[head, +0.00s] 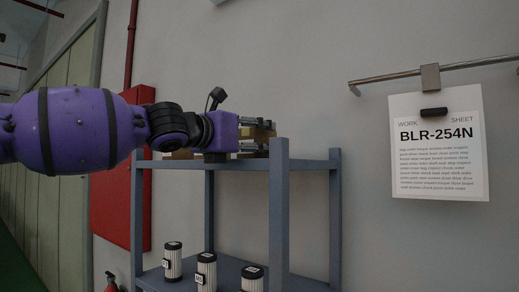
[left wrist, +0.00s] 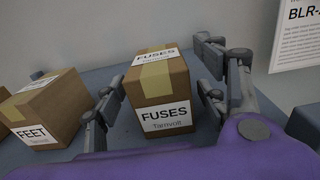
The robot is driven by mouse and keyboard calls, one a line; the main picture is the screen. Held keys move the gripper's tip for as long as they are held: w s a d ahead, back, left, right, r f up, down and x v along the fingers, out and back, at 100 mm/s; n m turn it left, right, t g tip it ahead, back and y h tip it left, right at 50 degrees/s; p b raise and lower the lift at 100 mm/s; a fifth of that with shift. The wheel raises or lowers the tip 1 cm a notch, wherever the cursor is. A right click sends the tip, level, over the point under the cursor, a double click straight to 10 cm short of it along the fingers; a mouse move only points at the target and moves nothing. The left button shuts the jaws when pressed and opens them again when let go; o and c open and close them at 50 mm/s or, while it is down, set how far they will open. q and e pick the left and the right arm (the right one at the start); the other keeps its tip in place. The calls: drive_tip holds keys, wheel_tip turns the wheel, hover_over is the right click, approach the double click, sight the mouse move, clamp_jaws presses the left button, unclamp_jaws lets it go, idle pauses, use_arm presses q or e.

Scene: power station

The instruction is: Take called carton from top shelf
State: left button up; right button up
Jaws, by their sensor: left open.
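A brown carton labelled FUSES, Tarnvolt (left wrist: 160,92), with tape across its top, stands upright on the top shelf (left wrist: 95,75). My left gripper (left wrist: 163,75) is open, with one finger on each side of this carton; I cannot tell whether either finger touches it. In the head view my left gripper (head: 258,136) reaches in from the left over the top shelf (head: 310,163), largely hiding the carton. A second carton labelled FEET (left wrist: 42,110) stands to the left, apart from the gripper. My right gripper is not in view.
Part of another carton (left wrist: 8,120) shows at the left edge. Several striped cylinders (head: 206,270) stand on the lower shelf. A shelf post (head: 279,210) rises close to the gripper. A work sheet reading BLR-254N (head: 437,155) hangs from a rail (head: 395,76) at right.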

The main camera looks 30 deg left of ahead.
use_arm(q)
drive_tip(key=shift+w+f, duration=0.8)
drive_tip(key=shift+w, duration=0.25)
drive_tip(key=shift+w+d+r, duration=0.1)
drive_tip(key=shift+w+r, duration=0.05)
drive_tip(key=shift+w, duration=0.1)
drive_tip(key=shift+r, duration=0.15)
drive_tip(key=shift+s+r, duration=0.15)
drive_tip(key=shift+s, duration=0.05)
drive_tip(key=shift+c, duration=0.3)
drive_tip(key=shift+s, duration=0.1)
drive_tip(key=c, duration=1.4)
drive_tip(key=shift+c, duration=0.7)
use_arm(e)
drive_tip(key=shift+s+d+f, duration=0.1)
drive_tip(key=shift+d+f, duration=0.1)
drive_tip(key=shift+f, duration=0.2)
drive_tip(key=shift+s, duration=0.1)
